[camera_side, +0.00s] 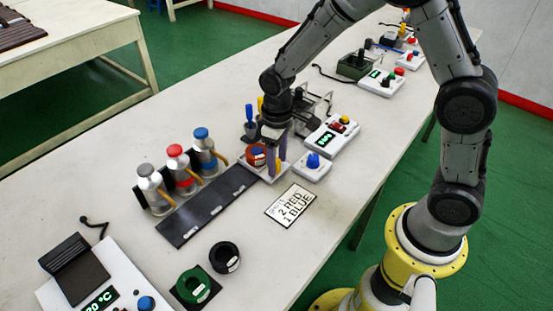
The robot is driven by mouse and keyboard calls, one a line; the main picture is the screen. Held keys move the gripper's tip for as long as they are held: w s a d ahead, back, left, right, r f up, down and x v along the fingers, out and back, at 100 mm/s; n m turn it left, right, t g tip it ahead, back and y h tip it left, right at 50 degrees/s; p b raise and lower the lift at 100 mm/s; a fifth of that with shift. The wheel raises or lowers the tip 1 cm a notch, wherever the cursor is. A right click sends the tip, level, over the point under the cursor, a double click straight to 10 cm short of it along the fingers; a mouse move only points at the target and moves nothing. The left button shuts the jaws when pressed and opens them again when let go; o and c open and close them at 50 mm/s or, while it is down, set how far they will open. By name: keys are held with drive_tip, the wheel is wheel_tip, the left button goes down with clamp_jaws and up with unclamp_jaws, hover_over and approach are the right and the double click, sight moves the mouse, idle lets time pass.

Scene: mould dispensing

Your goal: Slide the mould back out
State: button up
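A round orange-brown mould (257,155) sits on a small white platform (274,178) at the far right end of a dark rail (208,205). Something blue shows in or at the mould. My gripper (277,150) points down right beside the mould, its fingers overlapping the mould's right side in this view. I cannot tell whether the fingers are closed on it or apart. Three dispenser bottles, with grey (146,172), red (175,151) and blue (201,134) caps, stand behind the rail.
A card (291,205) reads "2 RED 1 BLUE". A white box with a blue knob (313,165) and a control box (332,136) stand right of the gripper.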

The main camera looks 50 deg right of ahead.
wheel_tip(320, 180, up, 14)
idle(0.6)
drive_tip(key=s+d+r+m+t, duration=0.1)
drive_tip(key=s+d+r+t, duration=0.2)
drive_tip(key=s+r, duration=0.55)
drive_tip(key=s+d+f+m+t, duration=0.1)
drive_tip(key=s+f+t, duration=0.1)
drive_tip(key=s, duration=1)
drive_tip(key=shift+s+d+f+m+t, duration=0.2)
drive_tip(key=shift+f+m+t, duration=0.1)
drive_tip(key=shift+f, duration=0.45)
